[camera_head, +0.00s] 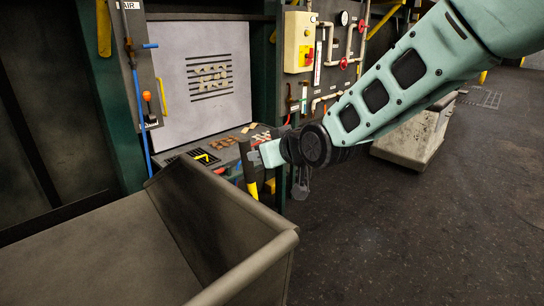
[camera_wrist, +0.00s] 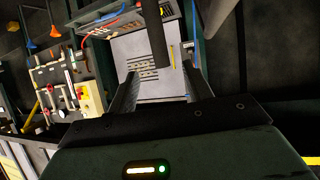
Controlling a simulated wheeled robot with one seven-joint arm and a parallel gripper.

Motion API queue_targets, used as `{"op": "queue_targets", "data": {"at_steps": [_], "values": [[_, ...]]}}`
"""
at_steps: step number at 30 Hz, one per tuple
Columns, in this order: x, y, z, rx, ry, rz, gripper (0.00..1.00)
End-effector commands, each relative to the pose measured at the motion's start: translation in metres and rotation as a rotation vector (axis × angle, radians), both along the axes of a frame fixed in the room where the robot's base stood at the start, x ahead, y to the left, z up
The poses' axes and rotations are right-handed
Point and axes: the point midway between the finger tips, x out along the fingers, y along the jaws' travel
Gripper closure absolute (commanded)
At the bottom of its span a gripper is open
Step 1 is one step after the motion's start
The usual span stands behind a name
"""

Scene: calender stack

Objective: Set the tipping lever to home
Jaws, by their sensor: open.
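A lever with a black grip and a yellow lower shaft (camera_head: 251,187) stands close to upright beside the grey metal bin, and I take it as the tipping lever. Its dark bar (camera_wrist: 153,32) comes down from the top of the wrist view. The bar's end lies in line with the gap between my fingers. My gripper (camera_wrist: 160,72) is open, with one finger on each side of that gap. In the head view my gripper (camera_head: 254,157) is at the lever's black grip, pointing left. I cannot tell whether it touches the lever.
The grey bin (camera_head: 272,246) fills the lower left, close to the lever. Behind is a white panel (camera_head: 205,85) with dark lines. Open floor (camera_head: 410,240) lies to the right.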

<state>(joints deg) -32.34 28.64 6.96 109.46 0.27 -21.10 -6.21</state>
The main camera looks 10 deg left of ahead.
Motion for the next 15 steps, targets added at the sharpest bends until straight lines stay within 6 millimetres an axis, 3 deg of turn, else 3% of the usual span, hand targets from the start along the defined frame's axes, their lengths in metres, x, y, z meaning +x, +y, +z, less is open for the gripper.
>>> {"op": "queue_targets", "data": {"at_steps": [6,15], "values": [[-0.013,-0.011,0.009,0.001,-0.001,0.0,0.5],[-0.015,-0.013,0.01,0.0,0.0,0.0,0.5]]}}
